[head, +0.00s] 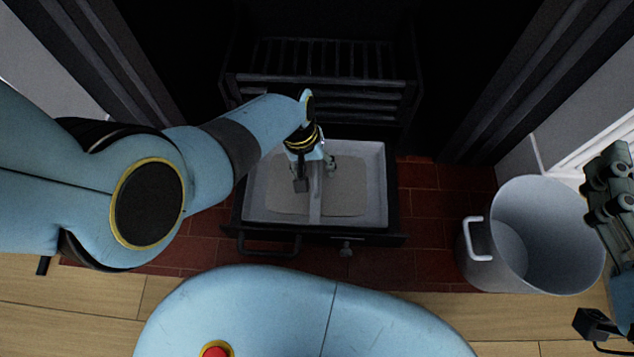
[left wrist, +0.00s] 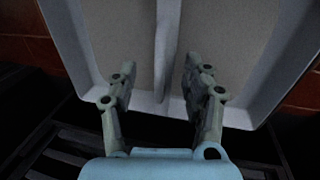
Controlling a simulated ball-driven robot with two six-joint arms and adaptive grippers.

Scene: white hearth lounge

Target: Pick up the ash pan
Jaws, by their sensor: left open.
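The ash pan (head: 376,190) is a pale grey, shallow rectangular tray with grey-beige ash in it, sitting in the dark pulled-out drawer (head: 380,238) below the grate. A raised bar (head: 315,205) crosses its middle; it also shows in the left wrist view (left wrist: 166,50). My left gripper (head: 316,178) is over the pan, open and empty. In the left wrist view its fingers (left wrist: 158,85) stand apart on either side of the bar's line. I cannot tell how far above the bar they are. My right gripper (head: 612,200) is partly in view at the right edge, its jaws unclear.
The black grate (head: 320,85) rises behind the pan. Red hearth tiles (head: 430,225) and a wooden floor (head: 110,300) lie in front, mostly clear.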

